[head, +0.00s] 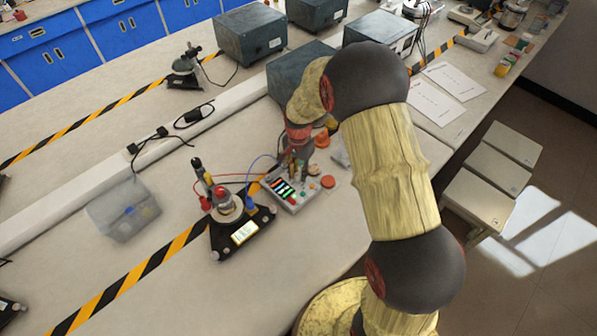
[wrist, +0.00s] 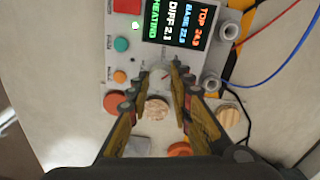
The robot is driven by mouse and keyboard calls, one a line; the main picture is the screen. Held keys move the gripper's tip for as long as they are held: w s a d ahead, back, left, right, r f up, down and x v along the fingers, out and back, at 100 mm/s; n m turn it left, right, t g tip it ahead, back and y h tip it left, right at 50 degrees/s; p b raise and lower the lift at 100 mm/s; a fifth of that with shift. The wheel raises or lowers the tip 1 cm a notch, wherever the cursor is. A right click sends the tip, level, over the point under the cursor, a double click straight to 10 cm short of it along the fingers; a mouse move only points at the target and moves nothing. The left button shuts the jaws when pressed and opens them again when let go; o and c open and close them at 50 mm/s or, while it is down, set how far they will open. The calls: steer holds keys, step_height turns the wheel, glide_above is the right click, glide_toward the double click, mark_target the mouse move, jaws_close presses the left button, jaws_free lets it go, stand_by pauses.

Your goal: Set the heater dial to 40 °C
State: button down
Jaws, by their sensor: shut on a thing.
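The heater control box (head: 290,199) stands on the bench, with a lit screen (wrist: 178,22) reading TOP 24.9, BASE 22.8, DIFF 2.1 and HEATING in the wrist view. The pale dial (wrist: 161,73) with a red mark sits below the screen; its scale is too small to read. My gripper (wrist: 160,84) is shut on the dial, one finger on each side, and the fingers hide part of it. In the head view my gripper (head: 298,163) is over the box, and the dial cannot be made out.
A black stand (head: 240,236) with an apparatus is left of the box, joined by red and blue wires. Several orange and wooden discs (wrist: 116,101) lie around my fingers.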

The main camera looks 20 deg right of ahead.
mark_target(298, 174)
stand_by(0.3)
steer(key=c, duration=1.6)
jaws_free()
step_height(298, 174, up, 12)
